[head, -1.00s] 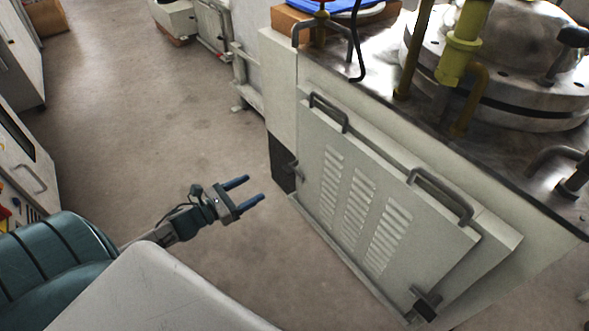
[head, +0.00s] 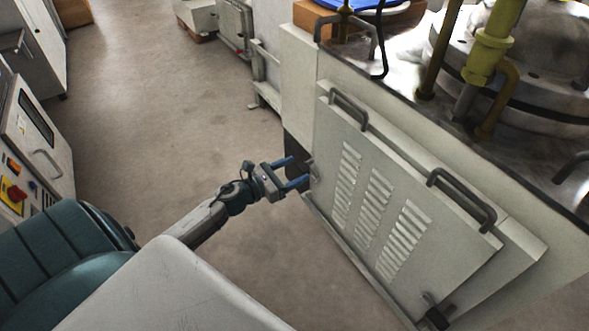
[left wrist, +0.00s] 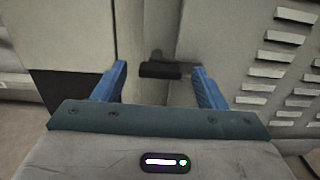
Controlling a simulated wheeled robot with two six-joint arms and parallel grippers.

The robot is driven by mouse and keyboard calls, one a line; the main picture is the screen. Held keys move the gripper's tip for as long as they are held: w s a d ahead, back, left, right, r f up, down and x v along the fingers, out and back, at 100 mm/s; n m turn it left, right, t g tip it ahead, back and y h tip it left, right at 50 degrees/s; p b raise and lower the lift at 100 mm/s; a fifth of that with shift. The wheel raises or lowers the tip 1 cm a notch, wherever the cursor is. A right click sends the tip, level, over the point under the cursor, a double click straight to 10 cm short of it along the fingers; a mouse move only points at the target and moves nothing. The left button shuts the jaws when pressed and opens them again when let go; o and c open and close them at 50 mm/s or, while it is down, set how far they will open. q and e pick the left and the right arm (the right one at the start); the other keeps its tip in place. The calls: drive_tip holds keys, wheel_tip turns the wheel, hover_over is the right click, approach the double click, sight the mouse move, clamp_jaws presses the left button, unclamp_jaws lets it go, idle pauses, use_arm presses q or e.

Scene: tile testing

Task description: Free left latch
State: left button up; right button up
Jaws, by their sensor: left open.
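The left latch is a small dark fitting (left wrist: 160,69) at the left edge of the louvred panel; in the left wrist view its dark handle lies level between my two blue fingers. In the head view the latch (head: 311,169) shows just beyond the fingertips. My left gripper (head: 300,170) is open and empty, its fingers pointing at the latch; in the left wrist view the gripper (left wrist: 160,82) has a finger on either side of it. Contact cannot be told. The grey louvred panel (head: 335,195) leans against the cabinet front. My right gripper is not in view.
The panel has two dark handles (head: 462,200) along its top and another latch (head: 436,317) at its lower right corner. A steel worktop with yellow pipes (head: 490,55) is above. Open floor (head: 150,130) lies to the left, beside a control cabinet (head: 38,150).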

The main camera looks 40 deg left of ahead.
use_arm(q)
drive_tip(key=shift+w+d, duration=0.15)
drive_tip(key=shift+w, duration=0.2)
drive_tip(key=c, duration=1)
